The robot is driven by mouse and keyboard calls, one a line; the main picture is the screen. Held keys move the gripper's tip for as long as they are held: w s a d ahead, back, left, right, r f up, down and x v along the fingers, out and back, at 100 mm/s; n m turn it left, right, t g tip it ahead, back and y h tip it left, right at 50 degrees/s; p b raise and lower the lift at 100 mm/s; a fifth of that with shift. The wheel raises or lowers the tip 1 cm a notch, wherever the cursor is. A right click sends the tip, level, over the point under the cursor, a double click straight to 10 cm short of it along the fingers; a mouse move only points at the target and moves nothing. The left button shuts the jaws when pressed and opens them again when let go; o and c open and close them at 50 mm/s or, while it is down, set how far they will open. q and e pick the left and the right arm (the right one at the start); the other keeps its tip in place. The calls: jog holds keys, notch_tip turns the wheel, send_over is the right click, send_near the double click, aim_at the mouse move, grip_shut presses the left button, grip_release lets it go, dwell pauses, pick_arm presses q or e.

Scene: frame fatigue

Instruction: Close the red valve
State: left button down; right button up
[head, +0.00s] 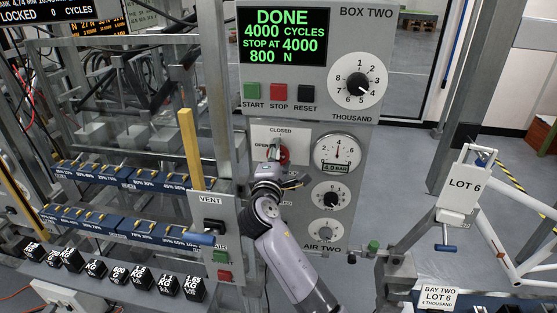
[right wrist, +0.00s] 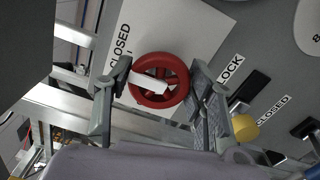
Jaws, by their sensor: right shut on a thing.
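The red valve (head: 284,155) is a small round handwheel on a white plate on the grey panel. The plate reads CLOSED above the wheel and OPEN at its left. In the right wrist view the red valve (right wrist: 147,98) shows as a ring with a white pointer bar across it. The bar reaches from the middle toward the left finger. My right gripper (head: 276,164) is at the wheel and hides part of it in the head view. In the right wrist view my right gripper (right wrist: 159,72) has one finger on each side of the rim, shut on it. My left gripper is out of view.
A gauge (head: 338,152) and two dials stand right of the valve. A yellow post (head: 191,150) rises left of the panel. A screen (head: 284,36) above reads DONE.

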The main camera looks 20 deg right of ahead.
jog(key=shift+f, duration=0.1)
dwell(0.3)
jog(key=o, duration=1.2)
jog(key=shift+s+a, duration=0.15)
jog(key=shift+s, duration=0.05)
jog(key=v, duration=1.1)
jog(key=shift+s+a, duration=0.2)
